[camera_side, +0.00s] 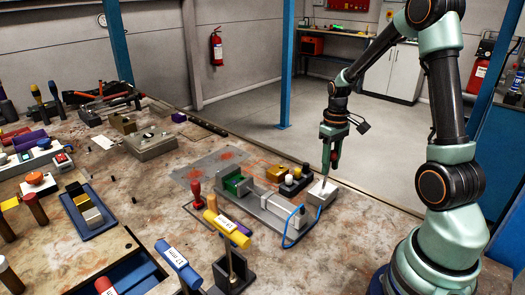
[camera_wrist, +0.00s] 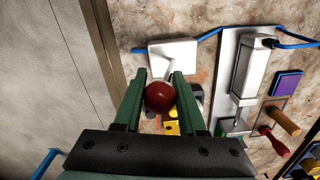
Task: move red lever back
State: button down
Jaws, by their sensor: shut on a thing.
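The red lever has a round red knob, seen between the fingers in the wrist view (camera_wrist: 160,96). Its thin shaft (camera_side: 325,179) rises from a white box (camera_side: 316,192) near the table's right edge and leans slightly right at the top in the side view. The box also shows in the wrist view (camera_wrist: 186,58). My gripper (camera_side: 334,157) points down above the box, its two green fingers shut around the knob. The fingers hide part of the knob in the side view.
A blue cable (camera_side: 291,236) runs from the box to a grey fixture with a green block (camera_side: 238,185). Another red-handled tool (camera_side: 195,188) stands to its left. Floor lies beyond the table edge.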

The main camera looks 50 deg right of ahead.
jog(key=shift+d, duration=0.1)
dwell(0.7)
jog(key=c, duration=0.6)
grip_release()
jog(key=shift+o, duration=0.2)
jog(key=d+r, duration=0.2)
jog(key=r, duration=0.4)
jog(key=d+r, duration=0.2)
jog(key=r, duration=0.5)
jog(key=shift+d, duration=0.35)
jog(key=shift+w+r, duration=0.1)
notch_tip(320, 180, up, 12)
jog(key=shift+w, duration=0.15)
dwell(0.6)
jog(key=shift+d, duration=0.1)
